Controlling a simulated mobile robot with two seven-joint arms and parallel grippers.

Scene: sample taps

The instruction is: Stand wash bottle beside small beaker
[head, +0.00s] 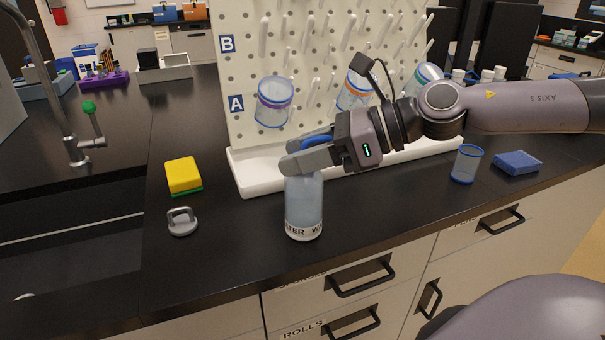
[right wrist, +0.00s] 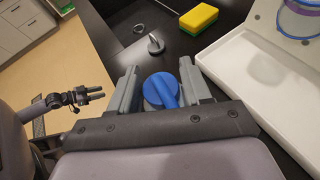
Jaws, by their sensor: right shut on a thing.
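The wash bottle (head: 304,208) is a clear, upright bottle with a lettered band near its base and a blue cap. My right gripper (head: 305,155) is shut on its upper part, near the front edge of the counter. In the right wrist view the blue cap (right wrist: 158,92) sits between the two fingers. I cannot tell whether the base touches the counter. A small beaker (head: 466,164) with a blue rim stands on the counter, well to the right of the bottle. My left gripper (right wrist: 95,95) shows small in the right wrist view, its fingers apart and empty.
A pegboard (head: 310,60) with several hanging beakers and a white tray (head: 245,182) stands behind the bottle. A yellow-green sponge (head: 183,175) and a grey handled object (head: 181,221) lie left. A blue block (head: 517,162) lies right of the small beaker. The counter between bottle and beaker is clear.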

